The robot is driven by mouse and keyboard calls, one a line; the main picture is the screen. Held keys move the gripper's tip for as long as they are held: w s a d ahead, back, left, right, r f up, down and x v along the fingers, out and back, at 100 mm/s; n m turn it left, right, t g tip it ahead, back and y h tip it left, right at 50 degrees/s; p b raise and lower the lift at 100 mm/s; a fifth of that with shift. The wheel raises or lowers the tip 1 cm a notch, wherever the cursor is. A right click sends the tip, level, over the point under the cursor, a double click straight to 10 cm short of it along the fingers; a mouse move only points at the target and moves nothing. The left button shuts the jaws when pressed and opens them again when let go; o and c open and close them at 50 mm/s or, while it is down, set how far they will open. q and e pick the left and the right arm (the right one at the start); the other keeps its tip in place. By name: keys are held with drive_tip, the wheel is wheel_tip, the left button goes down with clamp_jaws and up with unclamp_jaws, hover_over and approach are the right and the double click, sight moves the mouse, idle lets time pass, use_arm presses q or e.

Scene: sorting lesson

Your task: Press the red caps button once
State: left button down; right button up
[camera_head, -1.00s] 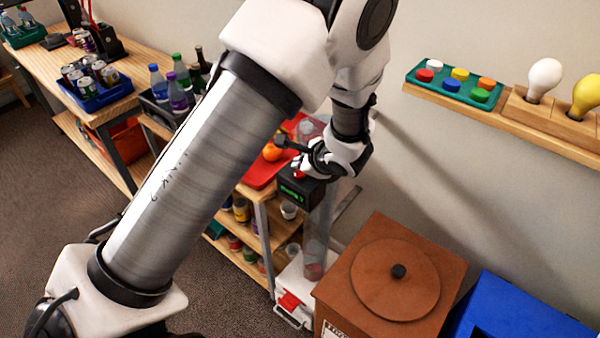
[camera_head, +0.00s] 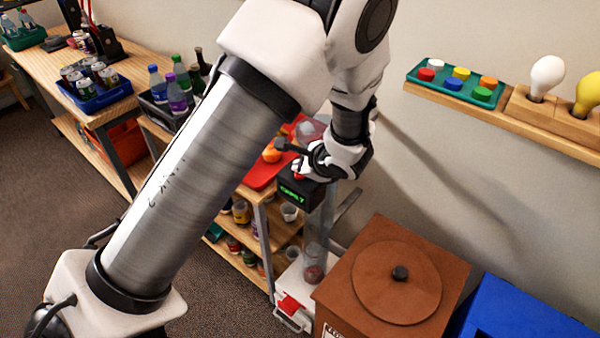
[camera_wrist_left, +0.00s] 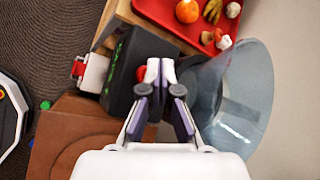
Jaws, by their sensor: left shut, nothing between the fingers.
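The red caps button (camera_head: 298,177) sits on top of a black box (camera_head: 300,192) with a lit green display that seems to read "CAPS 7". My left gripper (camera_head: 304,166) is shut and empty, right over the button. In the left wrist view, the closed fingertips (camera_wrist_left: 160,70) cover part of the red button (camera_wrist_left: 145,74) on the black box (camera_wrist_left: 126,80). I cannot tell whether the fingertips touch it. My right gripper is not in view.
A clear funnel (camera_wrist_left: 235,95) stands close beside the gripper, above a clear tube (camera_head: 315,250). A red tray (camera_head: 262,172) with fruit lies behind. A brown lidded bin (camera_head: 450,270) and a blue bin (camera_head: 525,315) stand at right. A wall shelf (camera_head: 560,143) holds colored discs and bulbs.

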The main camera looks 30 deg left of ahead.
use_arm(q)
drive_tip(key=shift+f+b, duration=0.3)
drive_tip(key=shift+b, duration=0.05)
drive_tip(key=shift+r, duration=0.15)
idle(0.4)
drive_tip(key=shift+r+p, duration=0.5)
drive_tip(key=shift+r, duration=0.25)
wheel_tip(320, 180, up, 5)
drive_tip(key=p, duration=0.3)
idle(0.3)
idle(0.5)
